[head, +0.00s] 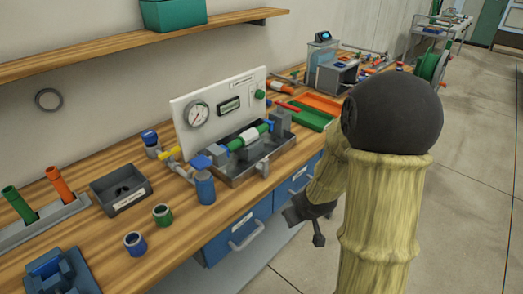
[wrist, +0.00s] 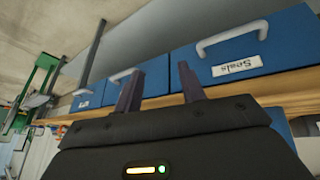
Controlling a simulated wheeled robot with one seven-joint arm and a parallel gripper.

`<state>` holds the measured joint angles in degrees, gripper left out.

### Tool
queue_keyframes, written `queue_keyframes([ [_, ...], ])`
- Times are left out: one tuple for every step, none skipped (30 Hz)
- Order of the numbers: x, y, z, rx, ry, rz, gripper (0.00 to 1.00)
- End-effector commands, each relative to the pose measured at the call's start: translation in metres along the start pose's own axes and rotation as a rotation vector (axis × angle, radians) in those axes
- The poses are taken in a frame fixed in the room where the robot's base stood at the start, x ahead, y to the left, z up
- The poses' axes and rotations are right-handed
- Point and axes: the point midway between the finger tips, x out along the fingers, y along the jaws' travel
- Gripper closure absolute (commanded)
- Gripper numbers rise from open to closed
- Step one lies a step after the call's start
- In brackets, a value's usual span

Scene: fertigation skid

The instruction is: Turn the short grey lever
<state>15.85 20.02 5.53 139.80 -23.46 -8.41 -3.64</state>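The fertigation skid stands on the wooden bench in the head view, with a white gauge panel (head: 222,110) behind a grey tray (head: 235,178) of pipework. A small grey part (head: 262,166) at the tray's front right may be the short grey lever, but it is too small to be sure. My gripper (head: 318,238) hangs in front of the bench, below the top and right of the skid, apart from it. In the wrist view my gripper (wrist: 160,84) has its two fingers apart with nothing between them. No lever shows in the wrist view.
Blue drawers with handles (head: 246,238) lie under the bench front; a drawer labelled Seals (wrist: 232,50) shows upside down in the wrist view. A blue cylinder (head: 205,188) stands left of the tray. Green and orange trays (head: 318,104) lie to the right.

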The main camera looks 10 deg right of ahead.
Motion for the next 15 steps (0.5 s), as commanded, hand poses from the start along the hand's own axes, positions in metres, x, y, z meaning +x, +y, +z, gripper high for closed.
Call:
queue_keyframes([
  [0.001,0.011,-0.01,-0.025,0.034,-0.016,0.6],
  [0.005,0.015,-0.015,-0.045,0.062,-0.028,0.6],
  [0.01,0.02,-0.021,-0.069,0.103,-0.045,0.6],
  [0.014,0.024,-0.025,-0.086,0.134,-0.059,0.6],
  [0.017,0.027,-0.029,-0.101,0.167,-0.075,0.6],
  [0.021,0.03,-0.035,-0.12,0.212,-0.097,0.6],
  [0.023,0.032,-0.038,-0.132,0.248,-0.114,0.6],
  [0.025,0.034,-0.041,-0.142,0.283,-0.133,0.6],
  [0.026,0.036,-0.045,-0.152,0.334,-0.158,0.6],
  [0.027,0.037,-0.048,-0.158,0.375,-0.176,0.6],
  [0.027,0.038,-0.051,-0.163,0.415,-0.195,0.6],
  [0.026,0.04,-0.054,-0.167,0.472,-0.22,0.6],
  [0.024,0.041,-0.056,-0.167,0.516,-0.24,0.6],
  [0.022,0.041,-0.058,-0.166,0.561,-0.258,0.6],
  [0.018,0.043,-0.061,-0.163,0.625,-0.282,0.6],
])
